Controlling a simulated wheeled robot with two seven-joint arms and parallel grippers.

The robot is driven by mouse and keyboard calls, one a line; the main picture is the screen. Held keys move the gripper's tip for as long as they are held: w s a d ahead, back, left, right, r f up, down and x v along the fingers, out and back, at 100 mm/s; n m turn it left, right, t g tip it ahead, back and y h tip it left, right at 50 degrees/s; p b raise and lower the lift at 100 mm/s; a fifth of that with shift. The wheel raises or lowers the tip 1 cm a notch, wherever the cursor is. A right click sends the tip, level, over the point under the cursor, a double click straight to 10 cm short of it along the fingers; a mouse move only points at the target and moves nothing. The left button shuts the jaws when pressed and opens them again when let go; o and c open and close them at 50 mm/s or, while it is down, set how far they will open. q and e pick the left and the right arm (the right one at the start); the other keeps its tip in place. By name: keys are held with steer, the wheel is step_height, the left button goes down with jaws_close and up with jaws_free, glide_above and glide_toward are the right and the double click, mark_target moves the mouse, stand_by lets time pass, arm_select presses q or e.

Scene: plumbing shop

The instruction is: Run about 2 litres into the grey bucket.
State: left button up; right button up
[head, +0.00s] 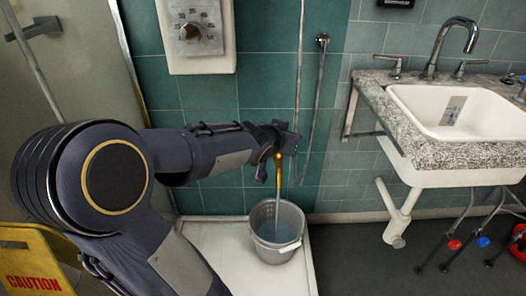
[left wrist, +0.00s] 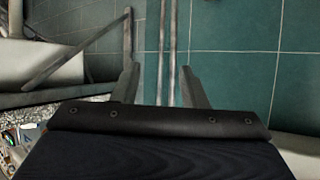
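The grey bucket (head: 290,252) stands upright on the white shower tray below a brass tap spout (head: 278,162). A thin, pale stream (head: 278,195) runs from the spout down into the bucket. Bluish water shows inside, below the rim; I cannot read its volume. My left gripper (head: 279,150) is at the spout, in front of the wall pipes, and hides the upper part of the tap and any handle. In the left wrist view its two fingers (left wrist: 157,85) stand apart with nothing held between them. My right gripper is in neither view.
A wall control with a dial (head: 190,32) is above my left arm. A sink in a speckled counter (head: 440,155) is at the right. A yellow caution sign (head: 35,262) stands at lower left. Dark floor (head: 360,262) is clear right of the shower tray (head: 215,240).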

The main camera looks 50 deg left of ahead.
arm_select(q)
steer(key=w+a+f+m+t+h+b, duration=0.1)
steer(key=w+a+f+m+t, duration=0.15)
steer(key=a, duration=0.35)
steer(key=w+a+f+m+t+h, duration=0.1)
steer(key=w+a+f+t, duration=0.15)
steer(key=a, duration=0.45)
steer(key=s+a+f+h, duration=0.1)
steer(key=f, duration=0.1)
steer(key=s+f+m+h, duration=0.1)
steer(key=f, duration=0.1)
steer(key=s+a+f+h, duration=0.1)
steer(key=f, duration=0.1)
steer(key=shift+s+a+m+t, duration=0.1)
steer(key=shift+a+m+t, duration=0.15)
steer(key=shift+a+t, duration=0.1)
steer(key=s+f+m+h, duration=0.1)
steer(key=s+f+h, duration=0.2)
steer(key=s+f, duration=0.2)
steer(key=b+x, duration=0.1)
steer(key=x, duration=0.1)
steer(key=b+x, duration=0.1)
steer(key=x, duration=0.1)
steer(key=b+x, duration=0.1)
steer(key=x, duration=0.1)
steer(key=shift+w+a+r, duration=0.1)
steer(key=shift+w+r, duration=0.3)
steer(key=shift+w, duration=0.3)
jaws_close()
